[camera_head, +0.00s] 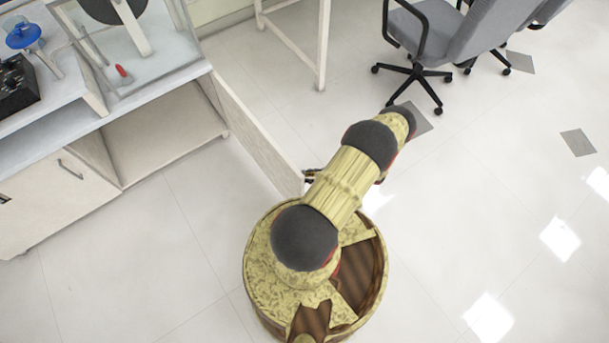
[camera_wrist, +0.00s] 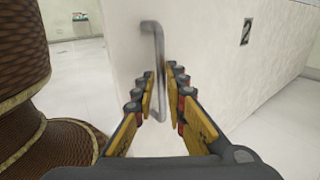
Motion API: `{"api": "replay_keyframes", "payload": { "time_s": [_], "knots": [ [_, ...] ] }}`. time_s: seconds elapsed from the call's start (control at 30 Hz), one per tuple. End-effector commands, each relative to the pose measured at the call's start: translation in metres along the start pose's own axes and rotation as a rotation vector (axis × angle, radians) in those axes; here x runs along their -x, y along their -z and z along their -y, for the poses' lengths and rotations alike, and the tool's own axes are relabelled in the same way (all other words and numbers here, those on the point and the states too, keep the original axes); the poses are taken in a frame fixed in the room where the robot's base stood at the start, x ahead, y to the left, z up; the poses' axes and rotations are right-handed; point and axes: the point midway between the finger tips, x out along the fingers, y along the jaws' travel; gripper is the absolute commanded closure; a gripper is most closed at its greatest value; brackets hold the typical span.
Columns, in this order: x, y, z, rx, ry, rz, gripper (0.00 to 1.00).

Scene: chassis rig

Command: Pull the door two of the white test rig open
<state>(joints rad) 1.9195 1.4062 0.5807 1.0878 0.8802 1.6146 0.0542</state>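The white test rig (camera_head: 12,165) stands at the left in the head view. One white door (camera_head: 255,135) stands swung well out from its open compartment, its free end near my arm. In the wrist view a white panel with a dark "2" label (camera_wrist: 246,31) and a grey bar handle (camera_wrist: 153,42) fills the middle. My gripper (camera_wrist: 160,85) has its fingers apart on either side of the handle's bar; I cannot tell whether either pad touches it. In the head view my gripper (camera_head: 310,175) is mostly hidden behind my arm, beside the door's free end.
A closed cabinet door with a handle (camera_head: 70,168) is left of the open compartment (camera_head: 165,130). A white table frame (camera_head: 320,50) and grey office chairs (camera_head: 440,35) stand at the back. The tiled floor (camera_head: 130,265) is clear left of my base and at the right.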

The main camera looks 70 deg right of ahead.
Motion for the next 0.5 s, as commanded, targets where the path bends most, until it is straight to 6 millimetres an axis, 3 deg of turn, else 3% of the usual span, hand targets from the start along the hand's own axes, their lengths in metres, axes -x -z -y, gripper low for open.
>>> {"api": "replay_keyframes", "payload": {
  "time_s": [0.3,0.5],
  "knots": [
    [0.066,0.001,0.000,0.001,0.004,-0.002,0.87],
    [0.090,0.001,-0.001,-0.001,0.002,-0.001,0.87]
  ]
}}
